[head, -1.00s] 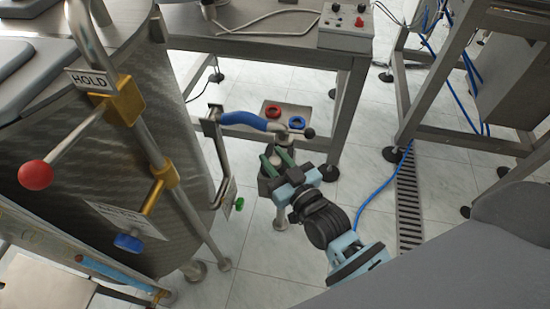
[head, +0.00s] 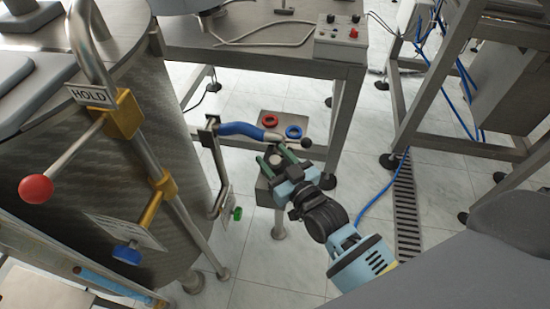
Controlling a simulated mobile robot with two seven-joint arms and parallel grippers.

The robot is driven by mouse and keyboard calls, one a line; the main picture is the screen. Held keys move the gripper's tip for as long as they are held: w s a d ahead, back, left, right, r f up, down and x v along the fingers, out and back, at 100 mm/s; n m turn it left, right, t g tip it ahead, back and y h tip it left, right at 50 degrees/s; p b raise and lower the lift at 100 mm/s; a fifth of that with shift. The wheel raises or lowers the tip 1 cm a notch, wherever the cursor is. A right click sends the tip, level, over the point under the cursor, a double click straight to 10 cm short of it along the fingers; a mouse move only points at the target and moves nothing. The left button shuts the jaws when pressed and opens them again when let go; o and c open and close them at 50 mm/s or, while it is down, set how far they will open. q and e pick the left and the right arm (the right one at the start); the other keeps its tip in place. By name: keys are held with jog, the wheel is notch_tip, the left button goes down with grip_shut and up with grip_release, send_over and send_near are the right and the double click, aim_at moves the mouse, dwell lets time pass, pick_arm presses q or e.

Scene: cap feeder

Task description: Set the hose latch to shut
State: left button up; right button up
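A blue hose (head: 240,129) runs from an elbow pipe on the tank to a metal coupling above a small stand. The latch there is a short lever with a dark ball knob (head: 307,143) on its right end. My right gripper (head: 276,158) is just below the coupling, its two green fingers apart. A pale round part shows between or behind the fingers; I cannot tell whether they touch it. The knob is to the right of the fingers, apart from them. The gripper partly hides the stand and the underside of the coupling. My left gripper is not in view.
The steel tank (head: 150,130) with a red-knobbed lever (head: 36,188) and a blue handle (head: 128,254) fills the left. A red ring (head: 270,120) and a blue ring (head: 293,132) lie on a plate behind the hose. A steel table (head: 270,48) stands behind.

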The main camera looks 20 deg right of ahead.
jog(key=shift+s, duration=0.15)
jog(key=shift+s+d, duration=0.1)
jog(key=shift+s, duration=0.3)
jog(key=s, duration=0.2)
jog(key=s+d+p, duration=0.1)
jog(key=s, duration=0.2)
jog(key=shift+s, duration=0.3)
jog(key=shift+s+d, duration=0.15)
jog(key=shift+s, duration=0.35)
